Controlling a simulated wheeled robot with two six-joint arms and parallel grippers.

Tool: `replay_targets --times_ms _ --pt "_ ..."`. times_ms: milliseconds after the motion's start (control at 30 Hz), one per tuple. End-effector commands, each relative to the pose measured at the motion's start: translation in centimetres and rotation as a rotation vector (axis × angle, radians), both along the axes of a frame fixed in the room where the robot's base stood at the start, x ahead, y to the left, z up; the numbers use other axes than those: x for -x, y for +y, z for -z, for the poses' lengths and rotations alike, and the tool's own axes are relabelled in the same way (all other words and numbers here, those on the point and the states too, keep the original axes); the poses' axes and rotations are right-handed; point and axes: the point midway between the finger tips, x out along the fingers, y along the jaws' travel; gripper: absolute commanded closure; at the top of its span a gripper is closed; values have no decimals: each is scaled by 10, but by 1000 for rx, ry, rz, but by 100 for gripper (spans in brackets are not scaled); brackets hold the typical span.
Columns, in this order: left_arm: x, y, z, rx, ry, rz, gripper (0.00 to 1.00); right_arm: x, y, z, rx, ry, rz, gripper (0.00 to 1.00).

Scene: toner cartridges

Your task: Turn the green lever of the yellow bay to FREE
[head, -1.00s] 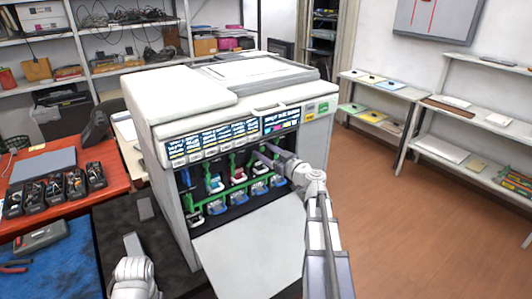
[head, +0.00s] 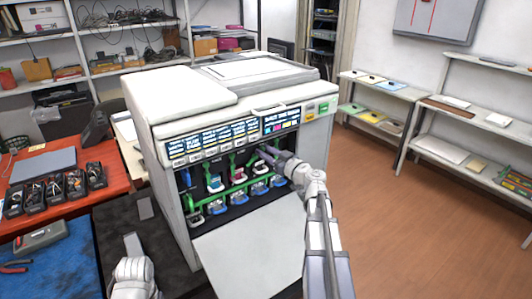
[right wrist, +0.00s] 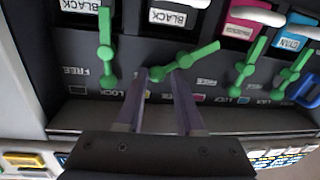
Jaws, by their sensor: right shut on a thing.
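My right gripper (head: 266,152) reaches into the open front of the printer (head: 165,125), at the upper right of the row of bays. In the right wrist view its two purple-grey fingers (right wrist: 168,76) are shut on one end of a green lever (right wrist: 197,56). This lever is tilted well away from upright, unlike the upright green lever (right wrist: 105,52) to its left. FREE and LOCK are printed beside that upright lever. The fingers hide the held lever's markings, so its bay colour cannot be read. My left gripper (head: 134,246) is low at the left, its jaw opening unclear.
More green levers (right wrist: 245,66) and magenta and cyan cartridges (right wrist: 292,37) sit close to the right of the held lever. The printer's lowered front flap (head: 245,250) lies below the bays. A red table (head: 110,165) stands at the left. Floor is clear at the right.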

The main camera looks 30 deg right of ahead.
Motion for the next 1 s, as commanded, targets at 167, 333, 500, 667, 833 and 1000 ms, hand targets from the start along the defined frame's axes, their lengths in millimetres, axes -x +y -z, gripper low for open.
replay_targets --times_ms 167,333,500,667,833,1000 --pt "0 0 7 0 0 0 50 1 -1 6 -68 9 -1 100" --pt "0 0 14 0 0 0 50 1 -3 11 -181 19 -2 100" --pt "0 0 20 0 0 0 50 1 -4 14 -294 28 -3 100" --pt "0 0 25 0 0 0 50 1 -5 17 -379 35 -4 100" --pt "0 0 28 0 0 0 50 1 -5 19 -442 40 -4 100" --pt "0 0 29 0 0 0 50 1 -5 19 -475 43 -5 100"
